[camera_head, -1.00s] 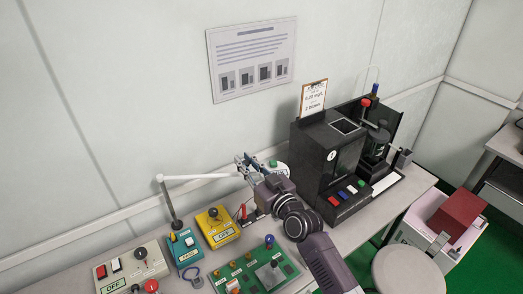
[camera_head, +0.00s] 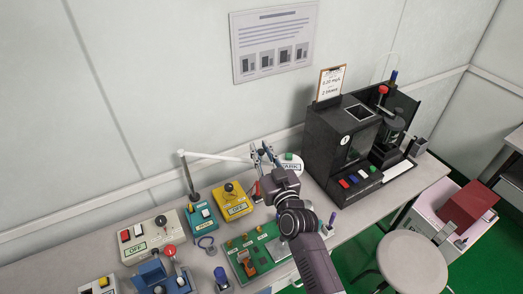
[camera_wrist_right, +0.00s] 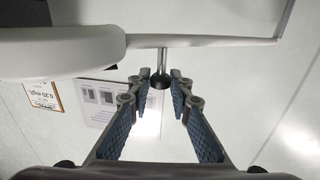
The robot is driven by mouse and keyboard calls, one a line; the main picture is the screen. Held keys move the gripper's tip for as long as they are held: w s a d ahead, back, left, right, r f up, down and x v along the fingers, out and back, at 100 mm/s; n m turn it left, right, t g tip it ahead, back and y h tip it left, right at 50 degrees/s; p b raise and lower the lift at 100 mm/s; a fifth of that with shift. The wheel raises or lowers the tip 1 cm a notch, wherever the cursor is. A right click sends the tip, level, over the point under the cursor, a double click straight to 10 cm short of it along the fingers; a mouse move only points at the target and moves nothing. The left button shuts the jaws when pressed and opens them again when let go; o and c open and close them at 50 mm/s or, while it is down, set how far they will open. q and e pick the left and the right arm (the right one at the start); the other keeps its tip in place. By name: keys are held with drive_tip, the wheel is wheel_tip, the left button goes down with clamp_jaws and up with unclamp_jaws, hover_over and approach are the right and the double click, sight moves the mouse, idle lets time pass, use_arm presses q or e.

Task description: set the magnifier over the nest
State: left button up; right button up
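The magnifier's white swing arm (camera_head: 222,157) reaches right from its upright post (camera_head: 188,176) on the bench. In the right wrist view the white arm body (camera_wrist_right: 60,53) and thin bar (camera_wrist_right: 215,42) cross the top. A short stem with a black knob (camera_wrist_right: 156,80) stands between the fingertips of my right gripper (camera_wrist_right: 160,78), which look apart, with a gap beside the knob. A green board (camera_head: 247,262) lies below my right arm, partly covered. I cannot tell which thing is the nest. My left gripper is out of view.
Yellow (camera_head: 232,206), teal (camera_head: 201,220) and beige (camera_head: 150,238) control boxes stand left of the green board. A stool (camera_head: 412,262) is at lower right.

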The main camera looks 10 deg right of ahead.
drive_tip(key=shift+o, duration=1.4)
drive_tip(key=shift+s, duration=0.1)
drive_tip(key=v, duration=1.2)
